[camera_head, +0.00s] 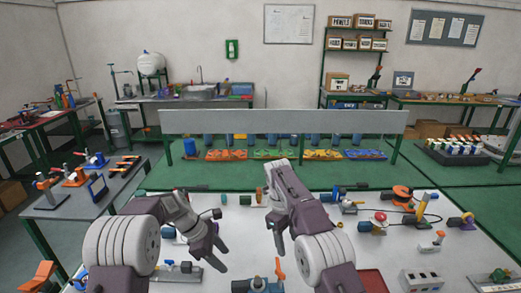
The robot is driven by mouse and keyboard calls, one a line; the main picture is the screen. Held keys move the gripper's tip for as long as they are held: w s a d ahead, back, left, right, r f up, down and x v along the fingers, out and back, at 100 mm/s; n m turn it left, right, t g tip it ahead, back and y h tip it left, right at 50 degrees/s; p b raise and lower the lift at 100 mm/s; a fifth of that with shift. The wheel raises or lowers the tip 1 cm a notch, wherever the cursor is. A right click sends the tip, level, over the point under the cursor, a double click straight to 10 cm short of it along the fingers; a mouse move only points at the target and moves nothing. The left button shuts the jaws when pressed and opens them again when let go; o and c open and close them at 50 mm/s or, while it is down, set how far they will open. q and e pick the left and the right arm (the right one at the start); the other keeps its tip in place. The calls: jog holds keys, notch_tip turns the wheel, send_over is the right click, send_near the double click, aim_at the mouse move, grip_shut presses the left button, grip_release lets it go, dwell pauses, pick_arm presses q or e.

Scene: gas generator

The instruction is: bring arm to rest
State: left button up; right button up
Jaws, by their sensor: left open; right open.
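My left gripper (220,261) is open and empty above the left part of the white table (455,265), its fingers pointing down and to the right. My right gripper (277,243) is open near the middle of the table, its fingers pointing down. Its arm link rises and bends in front of the green floor. Neither gripper appears to hold anything. Parts of the table behind both arms are hidden.
Several small parts lie on the table, among them an orange-handled valve (280,272), a red button piece (379,219) and a grey block (420,281). A side bench (75,205) with tools stands at the left. A long grey panel (285,122) stands behind the table.

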pick_arm(q)
jog(key=s+r+m+y, duration=0.2)
jog(key=s+r+m, duration=0.2)
jog(key=s, duration=0.7)
pick_arm(e)
jog(key=s+d+r+n, duration=0.2)
jog(key=s+d+r, duration=0.15)
jog(key=s, duration=0.25)
jog(key=s+d+r+n, duration=0.2)
jog(key=s+d, duration=0.3)
pick_arm(q)
jog(key=s+a+f+m+y, duration=0.1)
jog(key=s+a+f+m, duration=0.1)
jog(key=s+m, duration=0.4)
jog(key=s+a+f+m+y, duration=0.2)
jog(key=s+a+f+m, duration=0.1)
jog(key=s+m, duration=0.3)
jog(key=shift+a+f+m, duration=0.15)
jog(key=shift+a+m, duration=0.3)
jog(key=shift+m, duration=0.55)
pick_arm(e)
jog(key=s+f+n+t+y, duration=0.2)
jog(key=s+f+n, duration=0.9)
jog(key=n, duration=1.1)
jog(key=s, duration=0.3)
jog(key=shift+s+d+f, duration=0.15)
jog(key=shift+d+f, duration=0.1)
jog(key=shift+d, duration=0.05)
